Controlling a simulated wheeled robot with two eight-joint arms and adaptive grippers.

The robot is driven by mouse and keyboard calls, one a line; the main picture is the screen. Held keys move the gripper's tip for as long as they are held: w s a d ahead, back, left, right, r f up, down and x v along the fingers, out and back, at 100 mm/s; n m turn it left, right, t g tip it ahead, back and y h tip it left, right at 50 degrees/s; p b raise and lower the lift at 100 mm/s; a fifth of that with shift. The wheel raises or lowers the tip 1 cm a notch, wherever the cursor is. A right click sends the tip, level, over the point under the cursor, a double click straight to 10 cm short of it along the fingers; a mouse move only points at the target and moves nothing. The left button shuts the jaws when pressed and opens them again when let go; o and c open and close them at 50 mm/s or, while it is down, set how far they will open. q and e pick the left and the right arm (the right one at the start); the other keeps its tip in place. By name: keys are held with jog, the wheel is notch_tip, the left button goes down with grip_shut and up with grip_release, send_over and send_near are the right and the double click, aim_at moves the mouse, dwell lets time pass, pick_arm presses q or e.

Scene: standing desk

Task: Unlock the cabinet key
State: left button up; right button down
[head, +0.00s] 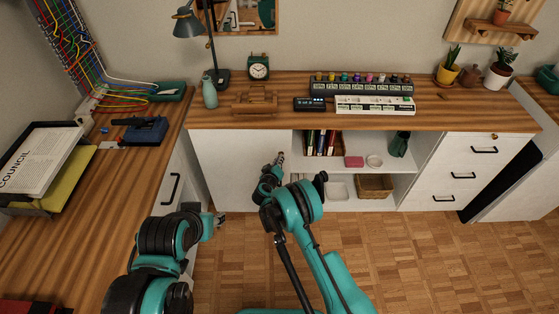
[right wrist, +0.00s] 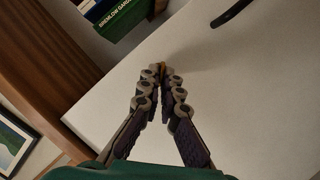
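The white cabinet door (head: 238,165) left of the open shelves faces me. My right gripper (head: 280,158) is at its upper right edge. In the right wrist view the fingers (right wrist: 162,74) converge on a small brass-coloured key (right wrist: 162,67) at the white door panel (right wrist: 240,90). The fingertips appear closed on it; most of the key is hidden between them, so its turn angle cannot be told. My left gripper (head: 220,218) hangs empty-looking beside the left desk, away from the cabinet; its finger opening is too small to judge.
A black handle (right wrist: 233,13) is close to the right gripper. White drawers (head: 462,170) stand at right. The wooden desktop (head: 440,112) overhangs the cabinet. The floor (head: 430,250) is clear.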

jog(key=shift+n+h, duration=0.3)
jog(key=c, duration=1.8)
grip_release()
jog(key=shift+o, duration=0.2)
jog(key=v, duration=0.7)
jog(key=shift+s, duration=0.3)
